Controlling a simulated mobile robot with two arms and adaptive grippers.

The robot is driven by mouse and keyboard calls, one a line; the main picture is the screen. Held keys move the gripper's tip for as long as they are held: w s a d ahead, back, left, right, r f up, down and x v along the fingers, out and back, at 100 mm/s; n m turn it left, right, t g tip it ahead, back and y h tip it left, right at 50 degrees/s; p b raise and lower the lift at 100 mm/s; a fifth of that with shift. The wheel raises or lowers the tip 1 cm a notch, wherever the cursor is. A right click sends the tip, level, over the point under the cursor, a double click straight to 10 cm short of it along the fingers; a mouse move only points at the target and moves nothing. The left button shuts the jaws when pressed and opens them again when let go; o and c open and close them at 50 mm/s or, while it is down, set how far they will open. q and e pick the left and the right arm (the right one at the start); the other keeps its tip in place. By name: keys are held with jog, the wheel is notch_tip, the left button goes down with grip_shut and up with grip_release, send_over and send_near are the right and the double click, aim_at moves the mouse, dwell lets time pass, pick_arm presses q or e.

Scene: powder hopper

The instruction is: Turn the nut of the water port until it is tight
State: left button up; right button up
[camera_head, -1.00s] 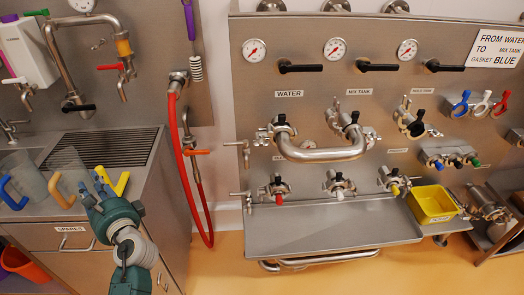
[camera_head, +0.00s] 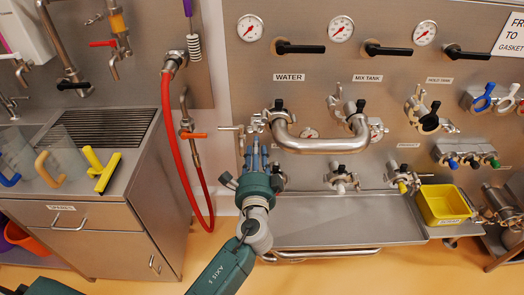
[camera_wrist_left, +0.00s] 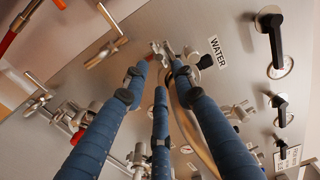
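The water port (camera_head: 279,112) is under the WATER label in the head view, with a black-handled nut (camera_head: 279,103) on its clamp. A bent steel pipe (camera_head: 320,146) joins it to the mix tank port (camera_head: 352,112). My left gripper (camera_head: 256,150) is in front of the panel, below and a little left of the water port, fingers pointing up toward it. In the left wrist view its blue fingers (camera_wrist_left: 158,82) are spread with nothing held between them. The port fittings show beyond the fingertips, partly hidden, left of the WATER label (camera_wrist_left: 217,51). My right gripper is not in view.
A red hose (camera_head: 174,135) hangs left of the panel. Small valves (camera_head: 240,130) stick out beside the gripper. A sink counter (camera_head: 60,195) with jugs stands at left.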

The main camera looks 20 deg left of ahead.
aim_at(255, 131)
pick_arm(q)
jog(key=x, duration=0.4)
jog(key=b+x, duration=0.1)
jog(key=x, duration=0.3)
jog(key=shift+w+a+b, duration=0.1)
jog(key=shift+a+b, duration=0.2)
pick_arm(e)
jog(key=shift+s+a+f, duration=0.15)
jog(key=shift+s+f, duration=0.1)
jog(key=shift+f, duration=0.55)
